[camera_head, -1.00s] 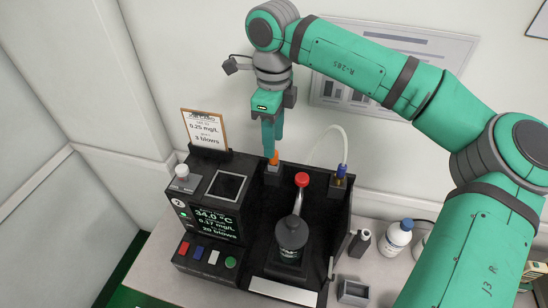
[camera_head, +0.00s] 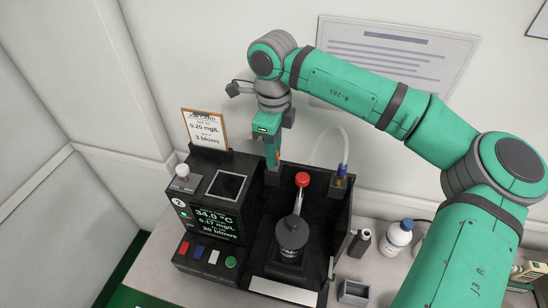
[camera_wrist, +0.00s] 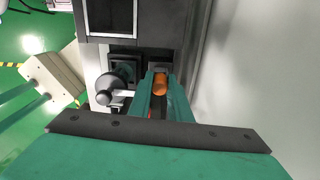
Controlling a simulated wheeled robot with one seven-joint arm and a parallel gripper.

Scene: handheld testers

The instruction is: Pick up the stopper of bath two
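My gripper (camera_head: 272,166) points down at the back of the black bench unit (camera_head: 258,190), above a small dark block there. In the wrist view an orange cylindrical piece (camera_wrist: 162,83) lies between my two green fingers (camera_wrist: 161,98). Whether both fingers press on it is unclear. In the head view the fingers hide most of this piece. The unit carries a label that looks like "2". I cannot tell which piece is the named stopper.
A blue-topped piece with a clear hose (camera_head: 341,170) stands at the bay's back right. A display panel with coloured buttons (camera_head: 213,222) is at left, a small sign (camera_head: 205,130) behind it. A white bottle (camera_head: 396,238) and small grey box (camera_head: 353,292) stand right. The wall is close behind.

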